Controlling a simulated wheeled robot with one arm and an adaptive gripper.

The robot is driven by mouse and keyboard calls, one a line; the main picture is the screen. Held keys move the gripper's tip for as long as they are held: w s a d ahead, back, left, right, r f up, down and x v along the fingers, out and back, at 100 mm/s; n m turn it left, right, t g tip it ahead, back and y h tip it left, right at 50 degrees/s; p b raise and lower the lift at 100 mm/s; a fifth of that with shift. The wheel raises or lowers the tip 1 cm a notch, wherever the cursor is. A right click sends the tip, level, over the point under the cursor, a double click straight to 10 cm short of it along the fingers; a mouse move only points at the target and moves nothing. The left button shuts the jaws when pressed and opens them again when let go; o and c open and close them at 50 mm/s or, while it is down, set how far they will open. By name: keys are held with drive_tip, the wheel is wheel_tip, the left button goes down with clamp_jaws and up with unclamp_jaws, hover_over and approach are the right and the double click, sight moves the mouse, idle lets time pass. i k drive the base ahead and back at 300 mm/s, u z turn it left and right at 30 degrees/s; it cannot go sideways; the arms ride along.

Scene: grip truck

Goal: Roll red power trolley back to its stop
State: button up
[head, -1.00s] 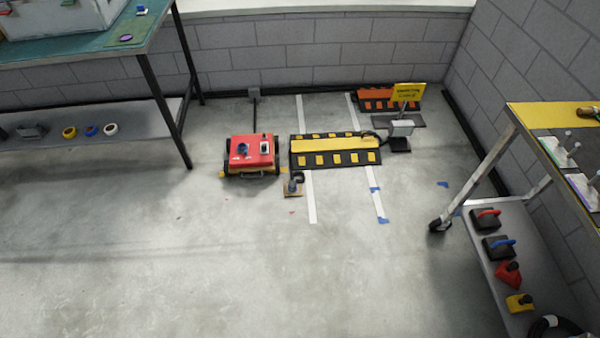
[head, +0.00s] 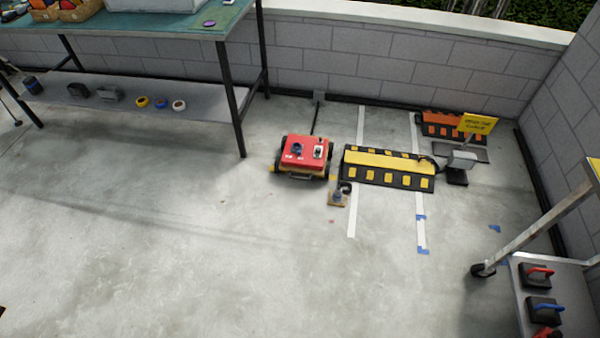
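The red power trolley (head: 303,154) stands on the concrete floor in the head view, left of a yellow and black cable ramp (head: 388,168). It has a red top with a few small items on it, dark wheels and a yellow lower edge. A dark bar (head: 316,120) runs from behind it to a small grey block (head: 319,97) at the wall. I cannot tell which part is the stop. My gripper is not in view.
A table (head: 238,40) with a lower shelf stands at the left. A cart (head: 536,300) with red- and blue-handled items is at the lower right. A yellow sign (head: 478,124) stands behind. The front floor is clear.

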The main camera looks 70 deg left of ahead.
sight(310, 162)
drive_tip(key=u, duration=0.65)
drive_tip(key=i, duration=1.6)
drive_tip(key=u, duration=2)
drive_tip(key=i, duration=0.85)
drive_tip(key=u, duration=1.5)
drive_tip(key=i, duration=0.85)
drive_tip(key=u, duration=0.35)
